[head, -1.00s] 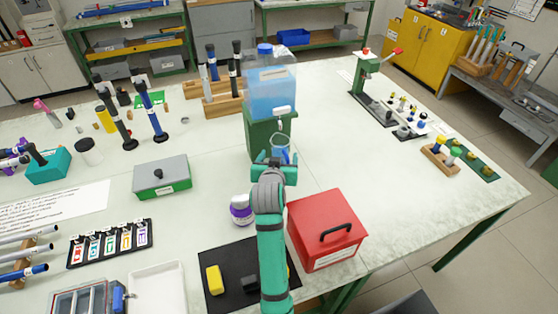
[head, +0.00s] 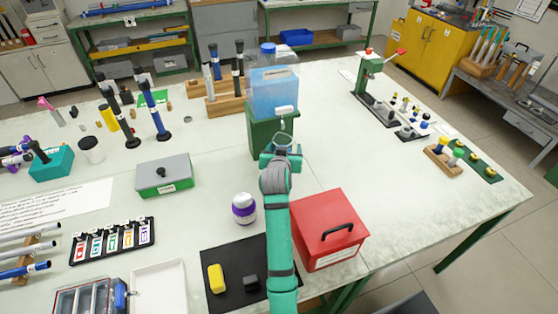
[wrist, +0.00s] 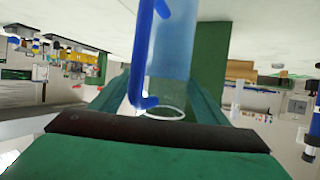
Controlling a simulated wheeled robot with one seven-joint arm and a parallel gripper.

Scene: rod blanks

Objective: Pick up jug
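The jug is clear, with a blue handle (wrist: 148,60) that shows close up in the wrist view. In the head view its pale rim (head: 283,137) shows just beyond my gripper, in front of the dispenser; my gripper hides most of it. My gripper (head: 281,153) is level with the jug, its teal fingers spread to either side. In the wrist view (wrist: 160,90) the handle stands between the fingers, with a gap seen on each side. I see no finger closed on it.
A blue water tank (head: 273,90) on a green stand (head: 259,135) is right behind the jug. A red box (head: 328,225) is at front right and a purple-and-white jar (head: 244,208) at left of my arm. A grey-lidded green box (head: 163,173) stands further left.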

